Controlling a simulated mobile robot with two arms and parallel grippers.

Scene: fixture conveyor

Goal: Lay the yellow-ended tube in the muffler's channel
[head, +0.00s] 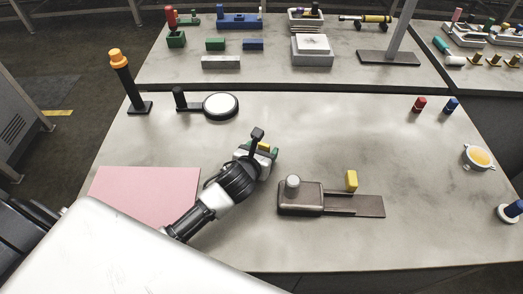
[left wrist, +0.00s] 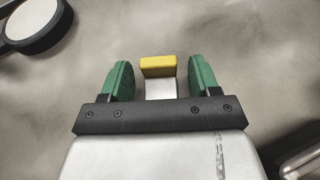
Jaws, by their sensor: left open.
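My left gripper (head: 262,150) is over the middle of the near table, left of and beyond the brown fixture. In the left wrist view its two green fingers (left wrist: 160,82) stand wide apart. The yellow-ended tube (left wrist: 158,67) lies between them, grey with a yellow end, with a gap on both sides. In the head view the gripper mostly hides it. A brown fixture (head: 300,198), which looks like the muffler, has a grey round knob and a long channel plate running right. A yellow block (head: 351,180) stands at the channel's far side. My right gripper is not in view.
A pink mat (head: 143,192) lies at left. Beyond the gripper are a round white disc (head: 220,106) on a dark handle and an orange-topped black post (head: 120,73). Red (head: 419,104) and blue (head: 451,105) pegs stand at far right. Table between gripper and fixture is clear.

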